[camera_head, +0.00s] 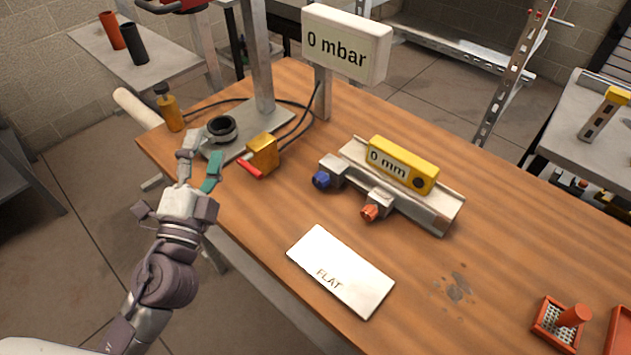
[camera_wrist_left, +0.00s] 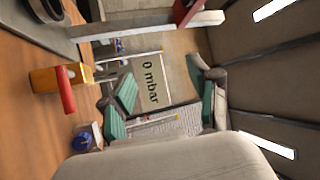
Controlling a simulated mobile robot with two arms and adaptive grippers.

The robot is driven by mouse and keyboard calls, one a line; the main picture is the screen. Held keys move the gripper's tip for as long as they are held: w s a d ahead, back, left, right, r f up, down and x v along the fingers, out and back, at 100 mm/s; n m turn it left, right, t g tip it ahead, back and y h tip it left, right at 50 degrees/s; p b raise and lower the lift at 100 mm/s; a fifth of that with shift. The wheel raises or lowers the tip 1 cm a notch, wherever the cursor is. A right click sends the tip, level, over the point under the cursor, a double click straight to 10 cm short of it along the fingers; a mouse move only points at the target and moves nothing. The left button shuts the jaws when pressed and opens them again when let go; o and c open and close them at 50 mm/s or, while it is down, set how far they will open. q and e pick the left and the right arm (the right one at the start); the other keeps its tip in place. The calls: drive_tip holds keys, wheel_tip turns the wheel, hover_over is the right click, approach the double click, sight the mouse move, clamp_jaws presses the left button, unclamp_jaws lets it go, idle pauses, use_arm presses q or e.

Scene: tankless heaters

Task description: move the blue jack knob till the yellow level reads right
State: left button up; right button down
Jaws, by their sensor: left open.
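The blue jack knob (camera_head: 321,180) sits on a metal block at the left front of a metal rail (camera_head: 440,218). It also shows at the lower left of the left wrist view (camera_wrist_left: 82,141). The yellow level (camera_head: 418,174) lies along the rail and its display reads "0 mm". An orange knob (camera_head: 370,212) is on a second block to the right of the blue one. A white card (camera_head: 340,271) on the table reads "FLAT". My left gripper (camera_head: 200,165) is open and empty at the table's left edge, left of the blue knob and apart from it. My right gripper is out of view.
A yellow valve with a red handle (camera_head: 263,153) stands between my left gripper and the blue knob. Behind are a press stand with a dark ring (camera_head: 222,128), a "0 mbar" display (camera_head: 346,45) and cables. A red tray (camera_head: 560,322) is at lower right.

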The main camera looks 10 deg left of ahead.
use_arm(q)
drive_tip(key=d+m+g+h, duration=0.4)
drive_tip(key=d+m+h, duration=0.65)
drive_tip(key=m, duration=0.55)
drive_tip(key=m+g+y, duration=0.2)
drive_tip(key=m+g, duration=0.6)
drive_tip(key=m, duration=0.2)
approach(316, 182)
drive_tip(key=v, duration=0.4)
drive_tip(key=shift+h, duration=0.25)
drive_tip(key=shift+w+d+f, duration=0.1)
drive_tip(key=shift+f, duration=0.15)
drive_tip(key=p+x, duration=0.1)
drive_tip(key=x, duration=1.2)
drive_tip(key=shift+w+p, duration=0.2)
drive_tip(key=shift+p, duration=0.1)
